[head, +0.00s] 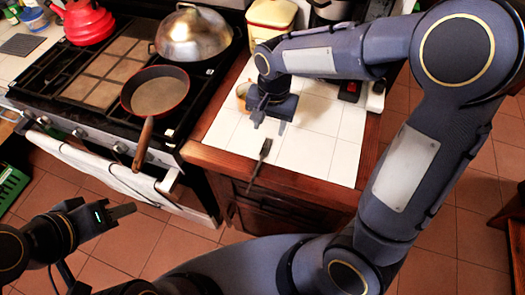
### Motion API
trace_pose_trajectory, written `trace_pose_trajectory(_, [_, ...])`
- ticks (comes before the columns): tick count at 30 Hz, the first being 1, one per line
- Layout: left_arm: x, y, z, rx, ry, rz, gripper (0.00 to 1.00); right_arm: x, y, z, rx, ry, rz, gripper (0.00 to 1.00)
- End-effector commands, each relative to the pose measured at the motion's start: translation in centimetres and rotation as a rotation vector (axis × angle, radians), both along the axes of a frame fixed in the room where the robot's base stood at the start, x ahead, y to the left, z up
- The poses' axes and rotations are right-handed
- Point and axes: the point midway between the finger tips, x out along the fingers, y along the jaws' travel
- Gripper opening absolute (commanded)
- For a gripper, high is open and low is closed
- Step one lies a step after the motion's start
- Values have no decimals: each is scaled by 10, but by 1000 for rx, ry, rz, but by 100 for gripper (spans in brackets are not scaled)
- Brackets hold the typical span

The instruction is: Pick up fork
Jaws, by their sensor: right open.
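A dark fork (263,152) lies on the white tiled counter (325,158), with its thin end reaching toward the wooden front edge. My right gripper (271,124) is over the counter just beyond the fork, pointing down toward it. It is open and appears apart from the fork. My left gripper (124,212) is low at the left, in front of the stove and away from the counter. Its finger opening is not clear.
A tan cup (242,91) stands close behind my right gripper, partly hidden. A red-rimmed pan (156,92) sits on the stove, its handle sticking out over the front. A metal dome lid (193,36) and red kettle (87,21) are farther back. The counter's right front is clear.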

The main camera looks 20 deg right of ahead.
Motion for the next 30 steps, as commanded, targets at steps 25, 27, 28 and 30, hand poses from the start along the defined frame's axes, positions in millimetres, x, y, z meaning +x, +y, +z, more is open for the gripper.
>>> trace_pose_trajectory(25, [0,0,15,0,0,0,36,7,6,-91,-46,16,-28,48])
trace_pose_trajectory(27, [0,0,15,0,0,0,36,7,6,-91,-46,16,-28,48])
trace_pose_trajectory(28, [0,0,15,0,0,0,36,7,5,-91,-45,15,-28,48])
trace_pose_trajectory(30, [0,0,15,0,0,0,36,7,6,-91,-45,15,-28,48])
